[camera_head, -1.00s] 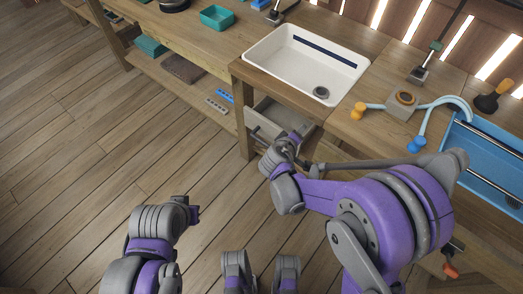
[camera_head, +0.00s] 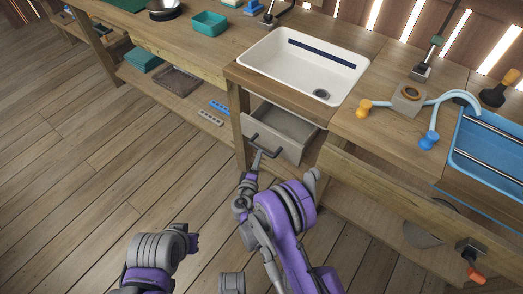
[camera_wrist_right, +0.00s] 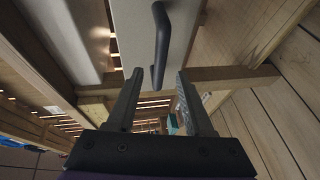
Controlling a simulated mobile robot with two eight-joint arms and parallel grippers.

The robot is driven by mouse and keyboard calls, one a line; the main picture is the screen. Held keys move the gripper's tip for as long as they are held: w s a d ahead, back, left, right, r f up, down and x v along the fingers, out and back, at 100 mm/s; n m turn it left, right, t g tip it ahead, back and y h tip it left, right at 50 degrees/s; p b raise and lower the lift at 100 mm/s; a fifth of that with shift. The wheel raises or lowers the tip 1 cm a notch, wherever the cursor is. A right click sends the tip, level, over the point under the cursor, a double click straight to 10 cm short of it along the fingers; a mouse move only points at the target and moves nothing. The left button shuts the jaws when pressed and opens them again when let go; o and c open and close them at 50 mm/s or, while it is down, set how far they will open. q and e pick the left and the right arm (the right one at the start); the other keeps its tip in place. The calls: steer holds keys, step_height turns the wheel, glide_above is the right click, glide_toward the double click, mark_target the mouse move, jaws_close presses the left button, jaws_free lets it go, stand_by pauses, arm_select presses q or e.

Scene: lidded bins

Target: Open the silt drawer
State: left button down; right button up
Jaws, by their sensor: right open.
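The silt drawer (camera_head: 276,136) is a pale grey box under the white sink. It stands pulled out, with its empty-looking inside showing from above. Its dark bar handle (camera_head: 266,145) is on the front panel and also shows large in the right wrist view (camera_wrist_right: 160,45). My right gripper (camera_head: 256,162) is just in front of the handle, below it in the head view. In the right wrist view its two fingers (camera_wrist_right: 160,98) are apart and empty, with the handle ahead beyond their tips.
The white sink (camera_head: 282,78) is set in the bench above the drawer. A bench leg (camera_head: 240,135) stands left of it. At right are a blue bin (camera_head: 498,140), a curved tap (camera_head: 455,100) and an orange-handled valve (camera_head: 472,262). The floor at left is clear.

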steer(key=x, duration=0.6)
jaws_close()
stand_by(1.3)
